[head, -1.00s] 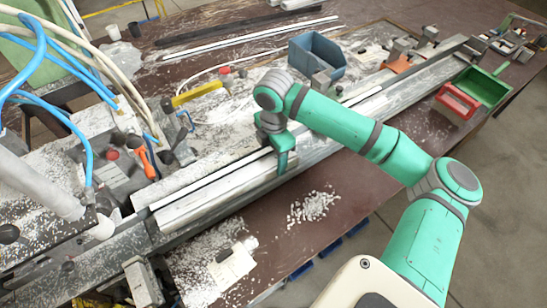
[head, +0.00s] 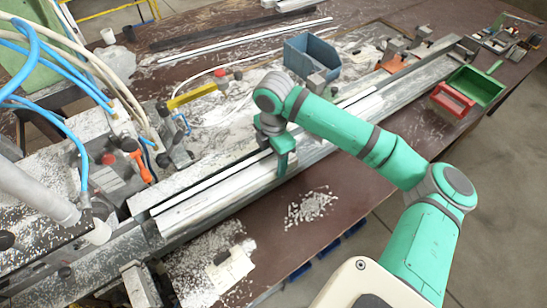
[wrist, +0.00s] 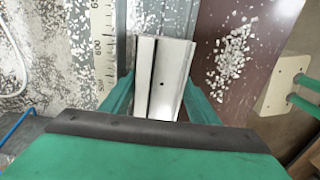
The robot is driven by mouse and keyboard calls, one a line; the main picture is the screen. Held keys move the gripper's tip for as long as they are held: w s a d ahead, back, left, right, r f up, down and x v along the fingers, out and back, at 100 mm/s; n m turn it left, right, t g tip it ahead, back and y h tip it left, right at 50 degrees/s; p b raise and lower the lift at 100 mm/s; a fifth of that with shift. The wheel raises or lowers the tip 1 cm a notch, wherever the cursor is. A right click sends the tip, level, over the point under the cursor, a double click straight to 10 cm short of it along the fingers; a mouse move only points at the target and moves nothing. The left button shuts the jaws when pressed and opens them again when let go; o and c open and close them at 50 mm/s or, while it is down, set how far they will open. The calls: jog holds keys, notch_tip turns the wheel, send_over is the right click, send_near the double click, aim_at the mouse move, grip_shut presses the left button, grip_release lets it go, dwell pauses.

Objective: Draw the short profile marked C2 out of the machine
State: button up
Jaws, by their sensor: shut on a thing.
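A short white profile (head: 215,200) lies lengthwise in the grey bed of the machine, left of my gripper in the head view. My gripper (head: 283,160) is shut on it near its right end. In the wrist view the profile (wrist: 163,75) lies between the two green fingers (wrist: 158,100), with its end face just beyond them. It has a groove and a small dark hole. I cannot read a C2 mark on it. The part below my gripper is hidden in the wrist view.
A ruler scale (wrist: 105,50) runs beside the profile. Behind the bed are an orange-handled clamp (head: 140,165), a yellow handle (head: 190,95) and a blue-grey bin (head: 312,58). White chips (head: 311,206) lie on the brown bench in front. Red (head: 453,100) and green (head: 478,85) trays stand right.

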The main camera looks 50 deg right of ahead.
jog(key=shift+s, duration=0.25)
jog(key=o, duration=1.5)
jog(key=shift+o, duration=0.2)
notch_tip(320, 180, up, 11)
jog(key=shift+f, duration=0.1)
